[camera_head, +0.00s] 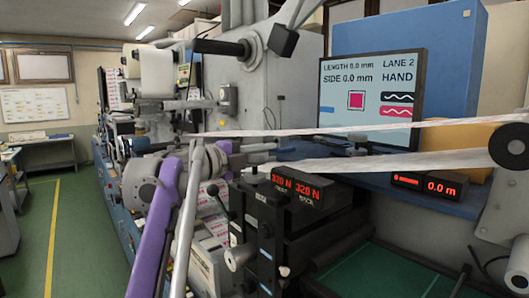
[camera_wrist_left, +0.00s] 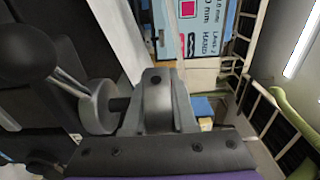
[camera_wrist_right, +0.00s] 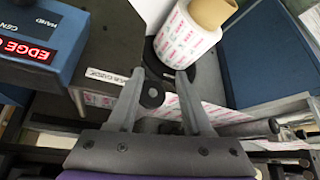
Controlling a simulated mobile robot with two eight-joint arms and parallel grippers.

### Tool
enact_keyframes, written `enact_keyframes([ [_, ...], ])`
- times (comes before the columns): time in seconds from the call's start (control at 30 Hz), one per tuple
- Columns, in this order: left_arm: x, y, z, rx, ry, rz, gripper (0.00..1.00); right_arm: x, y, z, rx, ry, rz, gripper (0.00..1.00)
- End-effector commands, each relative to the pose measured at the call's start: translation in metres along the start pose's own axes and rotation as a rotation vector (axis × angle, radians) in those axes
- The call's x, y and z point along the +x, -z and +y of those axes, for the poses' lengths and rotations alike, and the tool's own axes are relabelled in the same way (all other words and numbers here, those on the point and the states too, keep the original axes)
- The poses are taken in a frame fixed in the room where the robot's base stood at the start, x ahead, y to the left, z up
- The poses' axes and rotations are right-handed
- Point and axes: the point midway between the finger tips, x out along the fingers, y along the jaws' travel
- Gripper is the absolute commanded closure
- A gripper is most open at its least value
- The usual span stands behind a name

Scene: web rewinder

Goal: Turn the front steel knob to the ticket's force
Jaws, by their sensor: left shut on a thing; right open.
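My left gripper (camera_head: 262,152) is level with the web, just above the black tension unit (camera_head: 268,230). In the left wrist view its fingers (camera_wrist_left: 156,98) are closed together around a dark shaft. A steel disc, which I take for the front steel knob (camera_wrist_left: 98,107), sits on that shaft beside the fingers. The held part is mostly hidden. The force display (camera_head: 296,187) shows two red readings, front and back, each about 320 N. I cannot make out a readable ticket. My right gripper (camera_wrist_right: 158,85) is open and empty, before a label roll (camera_wrist_right: 188,40).
A black ball lever (camera_wrist_left: 28,55) stands close to the knob. The pale web (camera_head: 400,160) runs across to a roller at right. The screen (camera_head: 371,100) reads LANE 2, HAND. In the right wrist view a blue box (camera_wrist_right: 45,45) with red letters is at left.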

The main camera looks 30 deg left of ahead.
Motion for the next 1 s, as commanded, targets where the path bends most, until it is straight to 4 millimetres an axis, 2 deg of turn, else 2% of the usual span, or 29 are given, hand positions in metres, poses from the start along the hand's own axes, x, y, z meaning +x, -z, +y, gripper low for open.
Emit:
enact_keyframes([
  [0.17,0.0,0.0,0.0,-0.002,0.003,-0.003,1.0,0.0,-0.001,0.0,0.0,0.0,-0.001,0.5],
  [0.2,0.0,0.0,0.0,-0.002,0.003,-0.003,0.72,0.0,-0.001,0.0,0.0,0.0,-0.001,0.5],
  [0.33,0.0,0.0,0.0,-0.002,0.002,-0.003,0.48,0.0,-0.001,0.0,0.0,0.0,-0.001,0.5],
  [0.37,0.0,0.0,0.0,-0.002,0.002,-0.003,0.45,0.0,-0.001,0.0,0.0,0.0,-0.001,0.5],
  [0.63,-0.001,0.0,0.0,-0.002,0.002,-0.003,0.45,0.0,-0.001,0.0,0.0,0.0,-0.001,0.5],
  [0.73,-0.007,-0.001,0.001,-0.002,0.001,-0.004,0.45,0.001,-0.003,0.0,0.0,0.0,-0.004,0.5],
  [0.87,-0.027,-0.001,0.002,-0.003,0.0,-0.007,0.45,0.004,-0.009,0.0,0.0,0.0,-0.011,0.5],
  [1.0,-0.056,-0.001,0.003,-0.003,-0.001,-0.009,0.45,0.008,-0.017,0.0,0.0,0.0,-0.019,0.5],
])
